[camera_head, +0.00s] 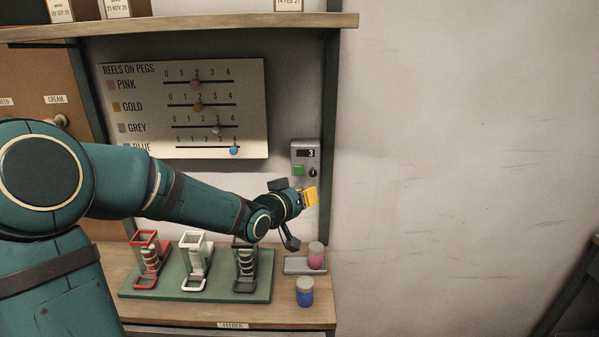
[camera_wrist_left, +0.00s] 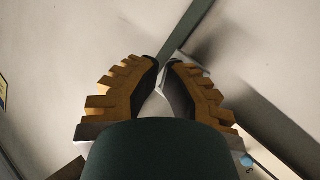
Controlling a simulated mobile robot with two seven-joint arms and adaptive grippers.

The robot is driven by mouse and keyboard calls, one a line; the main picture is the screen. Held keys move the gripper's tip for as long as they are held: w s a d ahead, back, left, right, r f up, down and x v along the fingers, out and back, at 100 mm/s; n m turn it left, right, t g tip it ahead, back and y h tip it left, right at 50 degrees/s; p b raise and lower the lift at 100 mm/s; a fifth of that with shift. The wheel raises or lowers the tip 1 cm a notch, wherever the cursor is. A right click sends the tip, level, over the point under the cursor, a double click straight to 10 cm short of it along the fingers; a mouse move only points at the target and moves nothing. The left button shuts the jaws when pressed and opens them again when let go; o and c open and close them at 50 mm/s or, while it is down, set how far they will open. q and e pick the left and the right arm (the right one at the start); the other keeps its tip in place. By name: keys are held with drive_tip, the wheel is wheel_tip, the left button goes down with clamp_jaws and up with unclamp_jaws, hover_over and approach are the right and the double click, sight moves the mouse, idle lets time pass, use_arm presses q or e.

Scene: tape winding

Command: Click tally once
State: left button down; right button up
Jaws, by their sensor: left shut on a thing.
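The tally counter (camera_head: 305,151) is a grey box on the wall post, right of the reel board. Its dark display reads 3. A green button (camera_head: 299,170) is on its lower left, with a small black knob (camera_head: 313,172) beside it. My left gripper (camera_head: 311,197) with yellow fingers is just below the counter, apart from the button. In the left wrist view its fingers (camera_wrist_left: 163,68) are close together at the tips. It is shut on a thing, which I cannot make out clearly. My right gripper is not in view.
The reel board (camera_head: 258,100) hangs left of the counter. Below, a green base (camera_head: 190,292) bears red, white and black dispensers. A grey tray (camera_head: 297,266) holds a pink reel (camera_head: 316,254); a blue reel (camera_head: 305,291) stands in front. The wall to the right is clear.

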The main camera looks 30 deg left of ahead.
sight(299, 170)
use_arm(q)
drive_tip(key=w+a, duration=0.4)
drive_tip(key=w, duration=0.3)
drive_tip(key=shift+w+a, duration=0.2)
drive_tip(key=shift+w, duration=0.05)
idle(1.5)
drive_tip(key=shift+w+a, duration=0.25)
drive_tip(key=shift+w, duration=0.1)
drive_tip(key=shift+w+a+p, duration=0.3)
drive_tip(key=shift+w+p, duration=0.1)
drive_tip(key=shift+p, duration=0.05)
idle(1.0)
drive_tip(key=shift+s+d+f, duration=0.1)
drive_tip(key=shift+s+d, duration=0.45)
drive_tip(key=shift+s, duration=0.2)
